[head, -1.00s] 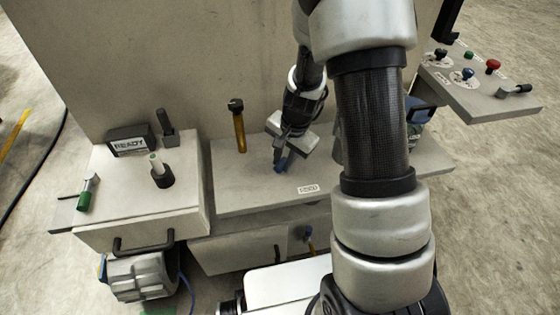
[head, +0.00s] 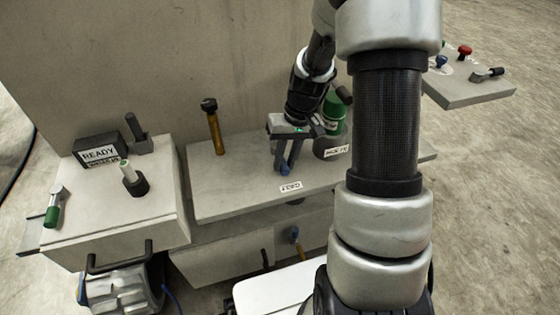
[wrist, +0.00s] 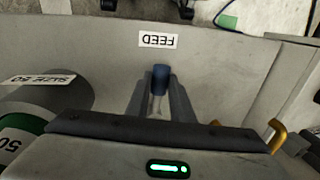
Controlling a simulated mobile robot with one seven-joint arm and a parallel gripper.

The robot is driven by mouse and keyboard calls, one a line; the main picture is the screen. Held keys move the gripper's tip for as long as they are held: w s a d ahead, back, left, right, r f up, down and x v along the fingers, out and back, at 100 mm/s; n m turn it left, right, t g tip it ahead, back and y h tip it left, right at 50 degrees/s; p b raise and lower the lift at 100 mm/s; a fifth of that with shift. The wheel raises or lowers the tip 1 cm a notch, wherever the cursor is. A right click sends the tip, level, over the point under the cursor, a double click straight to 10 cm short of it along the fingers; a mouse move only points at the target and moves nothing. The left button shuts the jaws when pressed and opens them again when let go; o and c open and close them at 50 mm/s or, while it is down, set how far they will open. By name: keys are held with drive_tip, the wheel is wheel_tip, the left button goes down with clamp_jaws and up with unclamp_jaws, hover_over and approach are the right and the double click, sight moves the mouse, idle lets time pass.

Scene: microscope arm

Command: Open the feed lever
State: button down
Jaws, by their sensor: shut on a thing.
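The feed lever (head: 284,170) has a blue tip and stands behind the white FEED label (head: 290,187) on the grey middle ledge. My gripper (head: 287,162) points down at it, with its fingers closed around the lever. In the wrist view the lever's blue end (wrist: 160,79) shows between the two grey fingers (wrist: 160,95), near the FEED label (wrist: 158,40). The lever's base is mostly hidden by the fingers and my gripper body.
A green-topped cylinder (head: 335,112) stands close right of my gripper. An amber handle (head: 214,130) with a dark top rises to its left. A READY box (head: 100,152) and knobs sit on the left cabinet. The ledge between amber handle and gripper is clear.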

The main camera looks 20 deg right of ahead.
drive_tip(key=shift+d+n, duration=0.3)
drive_tip(key=shift+n, duration=0.1)
drive_tip(key=c, duration=1.6)
unclamp_jaws()
drive_tip(key=shift+o, duration=0.2)
drive_tip(key=d+r+p, duration=0.3)
drive_tip(key=r+p, duration=0.1)
drive_tip(key=r, duration=1.3)
drive_tip(key=shift+d, duration=0.2)
drive_tip(key=s+a+r+t+h, duration=0.1)
drive_tip(key=s+a+r+t, duration=0.25)
drive_tip(key=s+r, duration=0.4)
drive_tip(key=s+a+r+t+h, duration=0.15)
drive_tip(key=s+a+r, duration=0.35)
drive_tip(key=s, duration=0.5)
wheel_tip(320, 180, up, 18)
drive_tip(key=p, duration=1.7)
drive_tip(key=shift+s+a+f, duration=0.15)
drive_tip(key=shift+s+a, duration=0.05)
drive_tip(key=shift+s, duration=0.1)
